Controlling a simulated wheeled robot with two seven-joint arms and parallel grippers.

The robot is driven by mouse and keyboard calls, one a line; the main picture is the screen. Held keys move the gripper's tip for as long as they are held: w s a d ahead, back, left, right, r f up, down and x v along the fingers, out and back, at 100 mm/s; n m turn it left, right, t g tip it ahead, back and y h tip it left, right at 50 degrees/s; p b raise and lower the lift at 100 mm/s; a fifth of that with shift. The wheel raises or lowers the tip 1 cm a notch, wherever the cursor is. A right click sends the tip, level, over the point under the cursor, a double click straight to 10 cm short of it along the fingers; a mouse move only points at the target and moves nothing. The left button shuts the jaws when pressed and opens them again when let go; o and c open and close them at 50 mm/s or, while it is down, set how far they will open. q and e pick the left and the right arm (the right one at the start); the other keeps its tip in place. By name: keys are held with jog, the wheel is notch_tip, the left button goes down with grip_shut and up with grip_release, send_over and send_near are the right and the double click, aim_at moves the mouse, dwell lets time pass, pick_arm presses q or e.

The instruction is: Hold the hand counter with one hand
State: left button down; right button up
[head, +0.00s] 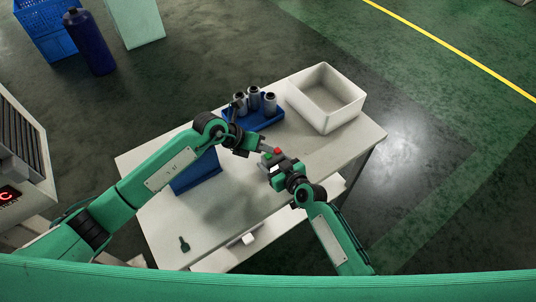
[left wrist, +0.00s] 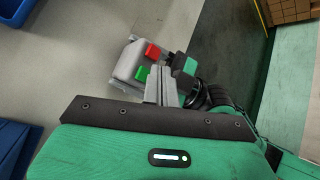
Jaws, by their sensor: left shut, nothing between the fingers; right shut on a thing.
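The hand counter (head: 269,158) is a small grey device with a red and a green button, held above the white table (head: 165,225). In the left wrist view the counter (left wrist: 131,62) shows larger, with both buttons facing up. My right gripper (head: 278,169) is shut on the counter and holds it from the near right side; it also shows in the left wrist view (left wrist: 184,75). My left gripper (head: 268,149) is shut and empty, its fingertips right beside the buttons. In the left wrist view its fingers (left wrist: 158,80) overlap the counter's edge; I cannot tell whether they touch.
A blue tray (head: 262,122) with several grey cylinders stands at the table's back. A white bin (head: 325,97) is at the back right. A blue holder (head: 197,176) stands under my left arm. A small dark green tool (head: 184,243) lies front left. The table's left front is mostly clear.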

pick_arm(q)
jog(key=shift+r, duration=2.4)
dwell(0.4)
notch_tip(320, 180, up, 4)
jog(key=shift+f, duration=0.1)
dwell(0.3)
jog(key=shift+f, duration=4.45)
jog(key=shift+f, duration=0.1)
jog(key=shift+f, duration=0.3)
